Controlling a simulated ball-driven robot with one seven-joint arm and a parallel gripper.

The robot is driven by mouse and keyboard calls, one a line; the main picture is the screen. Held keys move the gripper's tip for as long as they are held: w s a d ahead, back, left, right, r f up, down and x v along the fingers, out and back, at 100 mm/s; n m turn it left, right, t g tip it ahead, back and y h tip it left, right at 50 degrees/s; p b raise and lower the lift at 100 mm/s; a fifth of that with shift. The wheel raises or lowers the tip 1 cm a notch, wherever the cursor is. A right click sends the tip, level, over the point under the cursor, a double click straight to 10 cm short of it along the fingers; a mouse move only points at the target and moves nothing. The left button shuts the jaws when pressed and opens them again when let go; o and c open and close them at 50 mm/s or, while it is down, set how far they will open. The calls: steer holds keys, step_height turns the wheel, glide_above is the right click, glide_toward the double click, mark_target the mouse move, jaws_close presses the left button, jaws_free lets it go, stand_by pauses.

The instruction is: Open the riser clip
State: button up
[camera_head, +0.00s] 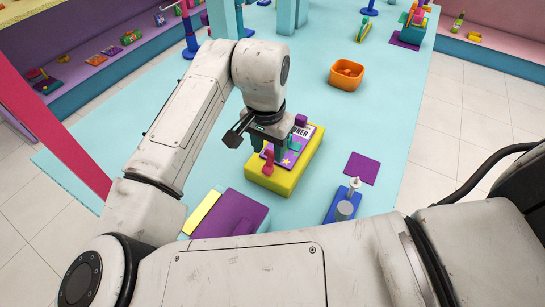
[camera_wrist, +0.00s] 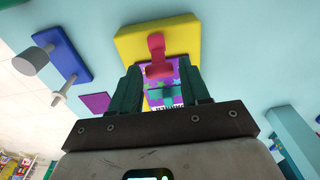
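A yellow block (camera_head: 287,181) stands on the pale blue surface and bears a purple card with stars and lettering (camera_head: 290,158). A crimson lever-like piece (camera_head: 267,163) rises at its near left side; it also shows in the wrist view (camera_wrist: 156,46). A teal bar (camera_wrist: 164,93) crosses the card. Which of these parts is the riser clip I cannot tell for certain. My gripper (camera_head: 270,149) is over the block, its dark green fingers apart. In the wrist view my gripper (camera_wrist: 159,68) has the crimson piece and card between its fingers' lines of sight; contact is not clear.
A purple box (camera_head: 232,214) is at the near left. A blue base with a grey cylinder (camera_head: 345,209) and a flat purple square (camera_head: 361,168) are to the right. An orange bin (camera_head: 346,76) stands farther back. The surface between is clear.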

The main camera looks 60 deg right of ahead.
mark_target(269, 161)
steer(key=shift+o, duration=1.3)
steer(key=shift+r+p, duration=1.75)
steer(key=shift+r, duration=0.2)
steer(key=r+p, duration=0.3)
steer(key=r, duration=0.1)
steer(key=shift+a, duration=0.2)
steer(key=shift+s, duration=0.1)
